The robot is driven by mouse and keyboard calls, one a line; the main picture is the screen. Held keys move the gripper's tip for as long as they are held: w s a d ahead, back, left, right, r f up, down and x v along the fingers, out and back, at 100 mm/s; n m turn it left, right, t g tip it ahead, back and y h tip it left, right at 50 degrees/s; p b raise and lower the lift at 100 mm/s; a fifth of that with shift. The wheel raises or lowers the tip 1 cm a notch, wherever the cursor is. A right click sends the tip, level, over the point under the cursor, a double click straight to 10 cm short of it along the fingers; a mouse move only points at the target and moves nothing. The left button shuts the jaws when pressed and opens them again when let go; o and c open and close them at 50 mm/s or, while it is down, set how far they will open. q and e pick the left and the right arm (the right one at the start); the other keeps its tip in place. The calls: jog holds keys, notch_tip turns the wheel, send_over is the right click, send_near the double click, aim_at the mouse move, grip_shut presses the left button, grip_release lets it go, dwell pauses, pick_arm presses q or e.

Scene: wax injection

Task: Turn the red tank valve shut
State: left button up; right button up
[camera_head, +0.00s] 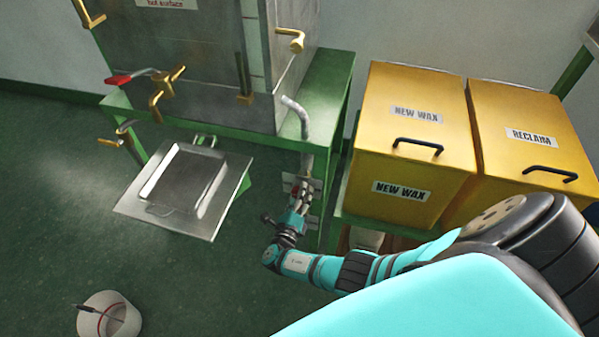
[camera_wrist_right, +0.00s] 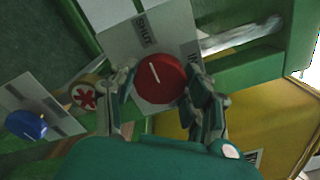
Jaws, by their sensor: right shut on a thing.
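In the right wrist view, the red valve knob (camera_wrist_right: 172,83) is round, with a white pointer line on its face, and sits on a pale plate (camera_wrist_right: 150,40) marked SHUT. The line points toward the upper left, roughly toward that word. A second label at the plate's right is partly hidden by a finger. My right gripper (camera_wrist_right: 160,92) has a finger on either side of the knob and is shut on it. In the head view, my right gripper (camera_head: 299,193) is at the panel beside the green stand; the knob is mostly hidden there. My left gripper is not in view.
A blue knob (camera_wrist_right: 27,124) is at the wrist view's left. In the head view, yellow NEW WAX (camera_head: 415,150) and RECLAIM (camera_head: 520,120) bins stand right of the gripper. A metal tray (camera_head: 184,180) is at left, a red-handled tap (camera_head: 130,77) above it.

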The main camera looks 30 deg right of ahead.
jog(key=o, duration=1.2)
jog(key=v, duration=1.2)
jog(key=shift+s, duration=0.1)
